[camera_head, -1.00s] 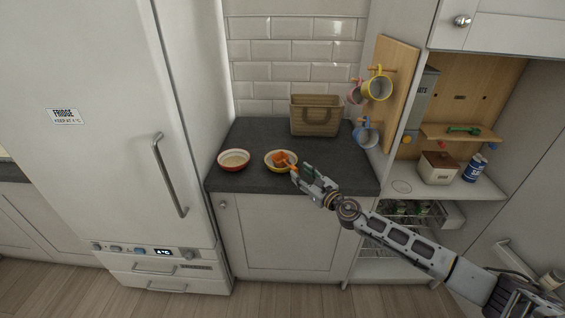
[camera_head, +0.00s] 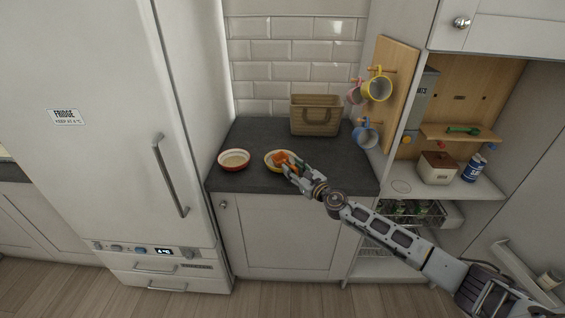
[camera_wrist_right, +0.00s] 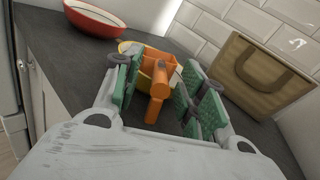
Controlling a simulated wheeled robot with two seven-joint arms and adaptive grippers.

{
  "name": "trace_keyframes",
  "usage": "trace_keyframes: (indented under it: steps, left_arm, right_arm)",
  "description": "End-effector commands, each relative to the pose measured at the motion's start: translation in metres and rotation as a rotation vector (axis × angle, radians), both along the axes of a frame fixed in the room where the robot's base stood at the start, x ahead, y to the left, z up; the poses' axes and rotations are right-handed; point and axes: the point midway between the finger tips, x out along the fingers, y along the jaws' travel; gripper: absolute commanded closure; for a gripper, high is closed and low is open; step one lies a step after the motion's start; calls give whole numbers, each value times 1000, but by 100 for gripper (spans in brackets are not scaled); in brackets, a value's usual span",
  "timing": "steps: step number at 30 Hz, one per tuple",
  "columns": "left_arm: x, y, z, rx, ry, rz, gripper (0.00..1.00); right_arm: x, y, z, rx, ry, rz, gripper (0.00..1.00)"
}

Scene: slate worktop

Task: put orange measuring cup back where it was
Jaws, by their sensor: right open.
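The orange measuring cup (camera_head: 280,158) sits in the yellow bowl (camera_head: 269,163) on the slate worktop. My right gripper (camera_head: 289,167) reaches in from the right and is at the cup. In the right wrist view, the open right gripper (camera_wrist_right: 156,92) has its green-padded fingers on either side of the orange cup (camera_wrist_right: 158,78), whose handle points towards the palm. Gaps show between the pads and the handle. The yellow bowl (camera_wrist_right: 127,46) is partly hidden behind the fingers. My left gripper is not in view.
A red bowl (camera_head: 234,166) stands left of the yellow one. A woven basket (camera_head: 316,128) is at the back against the tiles. Mugs hang on a wooden board (camera_head: 398,62) at right. Shelves hold a brown-lidded canister (camera_head: 437,174), a blue tin (camera_head: 474,169) and a green scoop (camera_head: 463,129).

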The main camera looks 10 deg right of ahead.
Motion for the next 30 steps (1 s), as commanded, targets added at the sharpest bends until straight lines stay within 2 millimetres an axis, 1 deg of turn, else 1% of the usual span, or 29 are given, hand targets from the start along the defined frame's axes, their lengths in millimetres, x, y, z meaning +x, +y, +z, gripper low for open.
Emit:
trace_keyframes:
  steps: [3, 6, 10, 16, 17, 26, 30]
  left_arm:
    - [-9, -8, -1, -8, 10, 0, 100]
    - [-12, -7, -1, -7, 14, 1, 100]
    - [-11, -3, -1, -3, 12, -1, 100]
    - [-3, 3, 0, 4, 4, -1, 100]
    - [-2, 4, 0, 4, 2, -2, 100]
    - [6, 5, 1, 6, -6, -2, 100]
    - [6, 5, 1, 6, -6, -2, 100]
  right_arm:
    - [3, 2, 0, 0, -1, 1, 59]
    - [3, 2, 0, 0, -1, 1, 59]
    - [3, 2, 0, 0, -1, 1, 59]
    - [3, 2, 0, 0, 0, 1, 59]
    - [3, 2, 0, 0, 0, 1, 60]
    - [3, 1, 0, 0, 0, 1, 99]
    - [3, 1, 0, 0, 0, 1, 100]
